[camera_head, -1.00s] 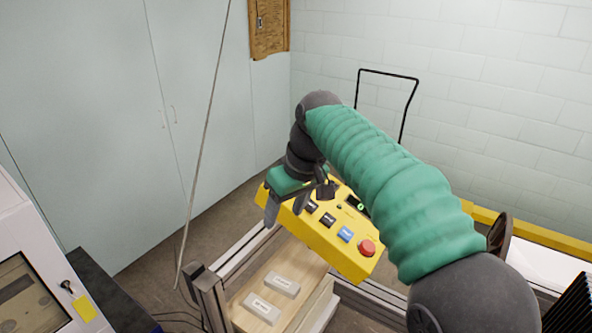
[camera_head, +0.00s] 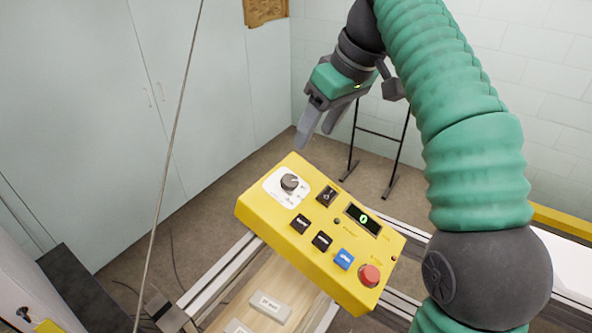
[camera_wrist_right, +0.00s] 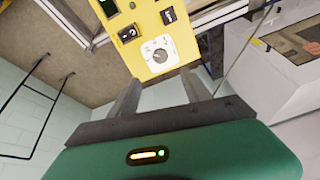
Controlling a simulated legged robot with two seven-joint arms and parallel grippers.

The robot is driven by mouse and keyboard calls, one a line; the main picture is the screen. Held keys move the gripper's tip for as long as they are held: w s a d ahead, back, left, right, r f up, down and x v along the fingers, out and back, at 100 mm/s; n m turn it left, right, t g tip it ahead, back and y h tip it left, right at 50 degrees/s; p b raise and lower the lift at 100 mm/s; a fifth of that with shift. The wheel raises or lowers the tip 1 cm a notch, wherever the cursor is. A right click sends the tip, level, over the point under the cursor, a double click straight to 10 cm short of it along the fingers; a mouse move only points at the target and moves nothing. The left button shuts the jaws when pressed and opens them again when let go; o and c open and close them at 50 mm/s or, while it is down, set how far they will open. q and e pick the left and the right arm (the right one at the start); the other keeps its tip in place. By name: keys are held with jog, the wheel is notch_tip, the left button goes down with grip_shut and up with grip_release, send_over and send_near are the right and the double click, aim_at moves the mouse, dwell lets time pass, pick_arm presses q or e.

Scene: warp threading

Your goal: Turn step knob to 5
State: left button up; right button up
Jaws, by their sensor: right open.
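The step knob (camera_head: 289,183) is a dark round knob on a white dial plate at the upper left of the yellow control box (camera_head: 252,215). It also shows in the right wrist view (camera_wrist_right: 160,55), beyond my fingertips. My right gripper (camera_head: 318,138) is open and empty, above and behind the box and apart from the knob. In the right wrist view its two fingers (camera_wrist_right: 160,88) are spread, with the dial plate between and beyond them. The dial markings are too small to read. My left gripper is not in view.
The box also carries a small display (camera_head: 363,219) with a green sign, several dark buttons, a blue button (camera_head: 344,259) and a red push button (camera_head: 369,275). A metal frame rail (camera_head: 218,275) runs below. A thin cord (camera_head: 172,140) hangs at left. Space above the box is clear.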

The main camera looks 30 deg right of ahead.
aim_at(286, 180)
jog(key=x, duration=0.5)
jog(key=b+x, duration=0.1)
jog(key=x, duration=0.5)
jog(key=shift+a+f, duration=0.15)
jog(key=shift+a, duration=0.1)
jog(key=f, duration=0.1)
jog(key=w+d+f, duration=0.1)
jog(key=f, duration=0.1)
jog(key=shift+w+d, duration=0.2)
jog(key=shift+d, duration=0.05)
jog(key=shift+s+f, duration=0.15)
jog(key=shift+s+a, duration=0.2)
jog(key=shift+a, duration=0.85)
jog(key=shift+w+a, duration=0.2)
jog(key=shift+c, duration=0.8)
jog(key=shift+w, duration=0.15)
jog(key=shift+c, duration=1.2)
jog(key=shift+d, duration=0.7)
jog(key=c, duration=0.7)
grip_shut()
jog(key=shift+a, duration=0.35)
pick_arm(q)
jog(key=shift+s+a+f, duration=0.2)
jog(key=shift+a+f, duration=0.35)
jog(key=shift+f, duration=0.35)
pick_arm(e)
jog(key=shift+d, duration=0.1)
